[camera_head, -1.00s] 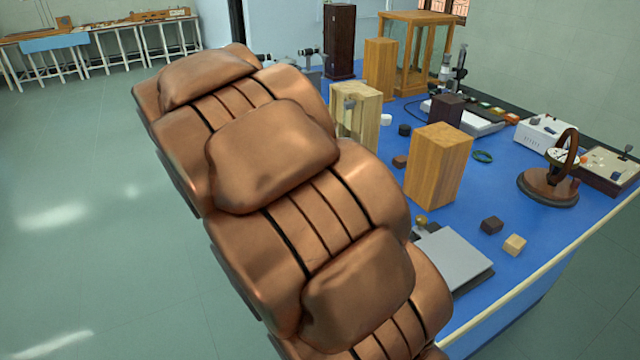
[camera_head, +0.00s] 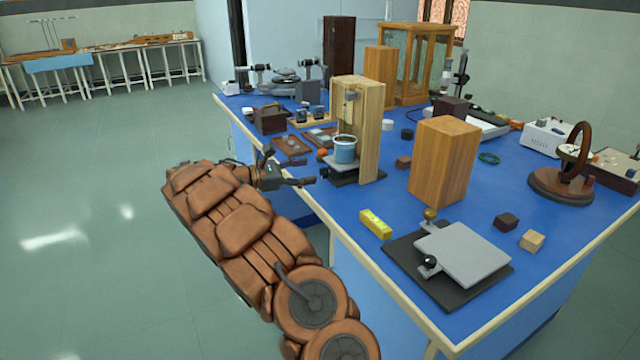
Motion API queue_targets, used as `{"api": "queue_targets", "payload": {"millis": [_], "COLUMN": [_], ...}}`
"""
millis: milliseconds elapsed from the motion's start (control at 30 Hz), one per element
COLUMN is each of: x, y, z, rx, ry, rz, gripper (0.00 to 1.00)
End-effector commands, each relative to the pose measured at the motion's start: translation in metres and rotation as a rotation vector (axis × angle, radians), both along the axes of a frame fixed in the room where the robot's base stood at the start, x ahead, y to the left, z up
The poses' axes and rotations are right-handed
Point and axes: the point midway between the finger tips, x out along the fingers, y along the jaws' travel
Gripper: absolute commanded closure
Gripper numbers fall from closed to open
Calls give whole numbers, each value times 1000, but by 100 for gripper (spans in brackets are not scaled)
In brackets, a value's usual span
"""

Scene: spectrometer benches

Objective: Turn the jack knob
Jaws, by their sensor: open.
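A lab jack with a flat grey top plate (camera_head: 468,254) lies low on a black base near the front of the blue bench. A black knob (camera_head: 430,262) is at its near left side, and a brass knob (camera_head: 431,214) is at its back left corner. A second, smaller jack (camera_head: 358,172) stands farther back under a blue cup. My gripper (camera_head: 290,168) is open and empty at the bench's left edge, left of the smaller jack and well apart from the front jack. My brown arm reaches up to it from the bottom.
A yellow level (camera_head: 376,223) lies left of the front jack. A wooden block (camera_head: 444,162) stands behind it, and small dark (camera_head: 507,221) and light (camera_head: 532,240) cubes lie to its right. A wooden frame (camera_head: 369,125) rises over the cup (camera_head: 345,150).

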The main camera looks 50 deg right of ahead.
Motion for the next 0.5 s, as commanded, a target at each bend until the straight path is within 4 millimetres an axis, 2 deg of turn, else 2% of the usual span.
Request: {"api": "queue_targets", "payload": {"millis": [33,200,300,500], "x": [10,36,44,49], "y": [-5,-13,-15,-19], "z": [-18,-43,-51,-54], "rx": [-10,-45,-57,-64], "ry": [27,100,123,137], "rz": [13,52,64,70], "gripper": [38,38,38,38]}}
